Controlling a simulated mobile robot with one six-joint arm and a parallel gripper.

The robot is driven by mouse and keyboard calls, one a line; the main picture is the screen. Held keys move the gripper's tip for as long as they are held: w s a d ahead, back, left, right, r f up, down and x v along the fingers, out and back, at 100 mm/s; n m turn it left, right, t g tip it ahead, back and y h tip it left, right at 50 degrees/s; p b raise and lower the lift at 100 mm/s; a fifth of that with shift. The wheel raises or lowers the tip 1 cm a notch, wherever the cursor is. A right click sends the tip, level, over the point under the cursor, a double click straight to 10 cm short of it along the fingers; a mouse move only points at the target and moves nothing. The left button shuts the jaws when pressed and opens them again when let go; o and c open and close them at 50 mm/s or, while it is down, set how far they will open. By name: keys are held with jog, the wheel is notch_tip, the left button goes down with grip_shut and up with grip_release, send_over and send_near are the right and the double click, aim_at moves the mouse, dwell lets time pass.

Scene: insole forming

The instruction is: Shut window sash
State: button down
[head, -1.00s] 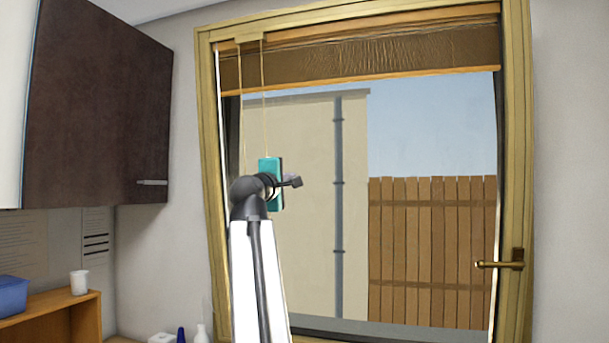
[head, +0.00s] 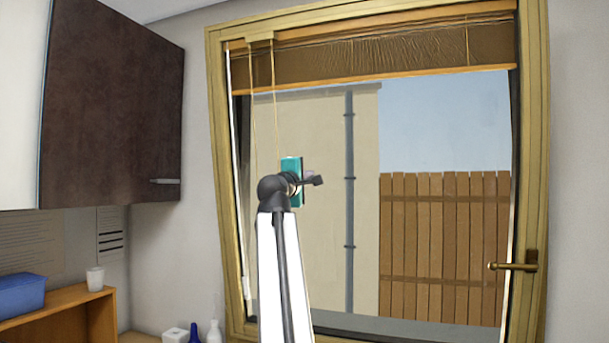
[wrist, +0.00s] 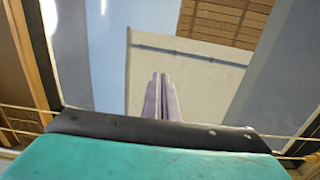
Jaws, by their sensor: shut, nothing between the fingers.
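The window (head: 530,180) has a gold-coloured frame and fills the middle and right of the head view. A brass lever handle (head: 515,266) on its right side points left. I cannot tell how far the sash stands from its frame. My arm rises in front of the lower left of the window, and its teal gripper body (head: 290,168) is over the glass area. My gripper (wrist: 161,78) shows in the wrist view with two thin purple-grey fingers together and nothing between them. Its fingers are mostly hidden in the head view, and contact with the window cannot be told.
A brown pleated blind (head: 390,52) is gathered at the window's top, with thin cords (head: 274,100) hanging near my gripper. A dark wall cupboard (head: 110,110) hangs at left. A blue box (head: 22,293) and white cup (head: 95,279) stand on a wooden shelf (head: 60,305).

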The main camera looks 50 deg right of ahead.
aim_at(319, 171)
jog(key=p+x, duration=0.2)
jog(key=x, duration=0.5)
jog(key=shift+r+p, duration=0.15)
jog(key=shift+p, duration=0.15)
jog(key=shift+w+d, duration=0.1)
jog(key=shift+d, duration=0.3)
jog(key=shift+d, duration=0.1)
